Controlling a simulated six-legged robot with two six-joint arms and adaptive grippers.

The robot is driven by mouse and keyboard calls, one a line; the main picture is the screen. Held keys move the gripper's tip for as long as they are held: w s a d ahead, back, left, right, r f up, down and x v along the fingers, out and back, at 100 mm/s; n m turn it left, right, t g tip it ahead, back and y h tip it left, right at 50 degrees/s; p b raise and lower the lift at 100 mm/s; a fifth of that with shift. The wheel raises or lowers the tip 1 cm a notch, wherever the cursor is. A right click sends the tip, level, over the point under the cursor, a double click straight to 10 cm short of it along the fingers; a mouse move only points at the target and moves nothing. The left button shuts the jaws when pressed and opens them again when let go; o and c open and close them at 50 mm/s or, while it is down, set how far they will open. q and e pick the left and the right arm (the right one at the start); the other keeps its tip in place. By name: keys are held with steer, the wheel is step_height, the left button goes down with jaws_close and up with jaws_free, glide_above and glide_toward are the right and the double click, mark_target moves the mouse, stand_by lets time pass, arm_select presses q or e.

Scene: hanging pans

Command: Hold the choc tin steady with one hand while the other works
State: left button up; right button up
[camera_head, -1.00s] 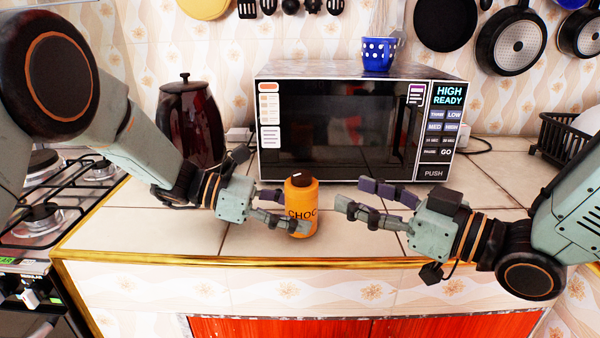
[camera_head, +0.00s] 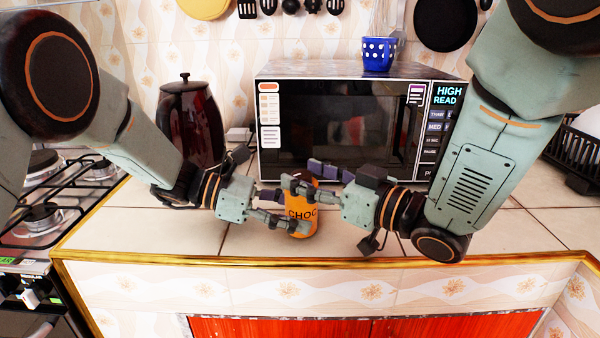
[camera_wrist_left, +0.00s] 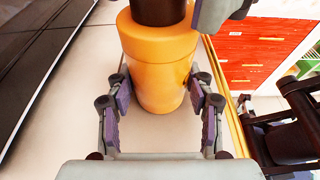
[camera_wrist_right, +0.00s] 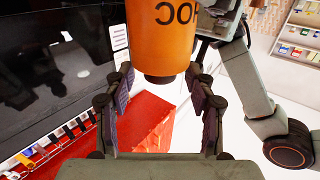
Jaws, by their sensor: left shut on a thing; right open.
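The choc tin (camera_head: 302,222) is an orange can with dark lettering and a dark lid, upright near the counter's front edge. My left gripper (camera_head: 286,211) is shut on its body from the left. In the left wrist view the tin (camera_wrist_left: 160,65) sits between the two fingers. My right gripper (camera_head: 301,175) is open at the tin's top, from the right. In the right wrist view the dark lid (camera_wrist_right: 158,79) shows between its spread fingers, and the tin's body (camera_wrist_right: 160,35) appears inverted. In the head view the right fingers hide most of the lid.
A microwave (camera_head: 330,125) stands behind the tin, with a blue dotted cup (camera_head: 377,55) on top. A dark red lidded pot (camera_head: 190,125) is at back left, and a gas stove (camera_head: 45,205) is at far left. The tiled counter (camera_head: 520,225) is clear at right front.

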steer(key=shift+x, duration=0.95)
jaws_close()
